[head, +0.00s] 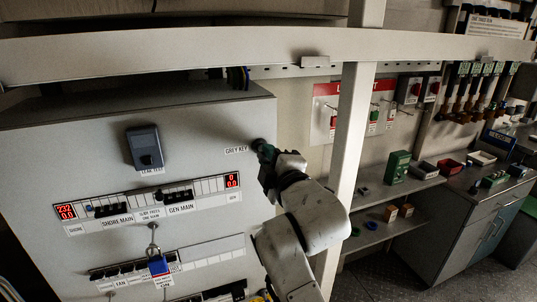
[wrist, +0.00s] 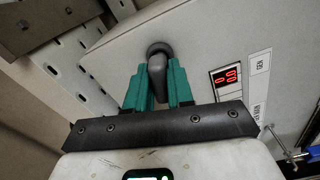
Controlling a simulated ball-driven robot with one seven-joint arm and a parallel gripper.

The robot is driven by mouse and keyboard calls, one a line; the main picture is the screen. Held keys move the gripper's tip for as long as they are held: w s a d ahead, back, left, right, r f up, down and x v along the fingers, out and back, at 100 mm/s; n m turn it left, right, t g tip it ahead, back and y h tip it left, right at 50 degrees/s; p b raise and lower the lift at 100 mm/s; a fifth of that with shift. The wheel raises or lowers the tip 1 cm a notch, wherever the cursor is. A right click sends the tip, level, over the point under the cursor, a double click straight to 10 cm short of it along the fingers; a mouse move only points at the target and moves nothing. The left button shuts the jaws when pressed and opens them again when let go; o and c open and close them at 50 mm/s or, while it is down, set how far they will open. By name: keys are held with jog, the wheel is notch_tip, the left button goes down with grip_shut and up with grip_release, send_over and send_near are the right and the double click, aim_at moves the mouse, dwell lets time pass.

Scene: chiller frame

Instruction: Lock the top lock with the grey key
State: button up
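The grey key (wrist: 157,58) shows in the wrist view as a dark, rounded grip standing out from the pale panel face. My gripper (wrist: 158,74) has its green fingers on either side of the grip, seemingly pressed against it. In the head view my gripper (head: 264,150) is at the panel's right edge, beside the printed "GREY KEY" label (head: 236,150). My gripper and the key's grip hide the lock itself, so I cannot see the keyway or how far the key is turned.
The panel (head: 90,150) carries a dark box (head: 145,147), breaker rows, red displays and a blue padlock (head: 158,265) lower down. A pale frame post (head: 350,140) stands right of my arm, and a crossbar (head: 250,45) runs above. Shelves with small boxes (head: 396,167) are farther right.

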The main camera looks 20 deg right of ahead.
jog(key=shift+n, duration=0.8)
jog(key=shift+n, duration=0.4)
jog(key=o, duration=1)
jog(key=s, duration=0.7)
